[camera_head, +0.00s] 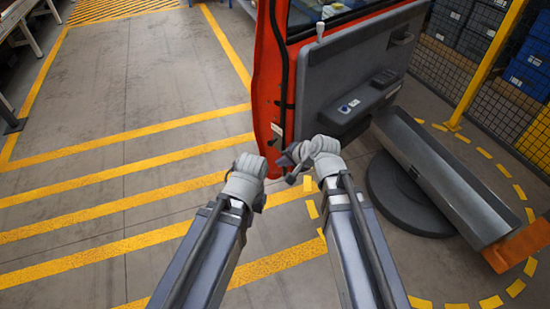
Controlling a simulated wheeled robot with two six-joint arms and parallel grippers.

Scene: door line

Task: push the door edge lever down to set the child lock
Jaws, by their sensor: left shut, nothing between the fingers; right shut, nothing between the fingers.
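The orange-red door (267,75) stands upright at the centre, its narrow edge facing me and its grey inner panel (340,80) facing right. Small latch parts (277,132) show low on the door edge. The lever itself is too small to tell apart from them, or is hidden by my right gripper. My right gripper (290,164) is shut and empty, at the lower end of the door edge. I cannot tell if it touches the door. My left gripper (259,198) is shut and empty, lower and to the left, apart from the door.
A grey sloping beam (445,180) with an orange end (520,245) and a dark round base (400,205) stand right of the door. A mesh fence with a yellow post (485,65) and blue crates (525,78) are behind. The yellow-striped floor (110,150) at left is clear.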

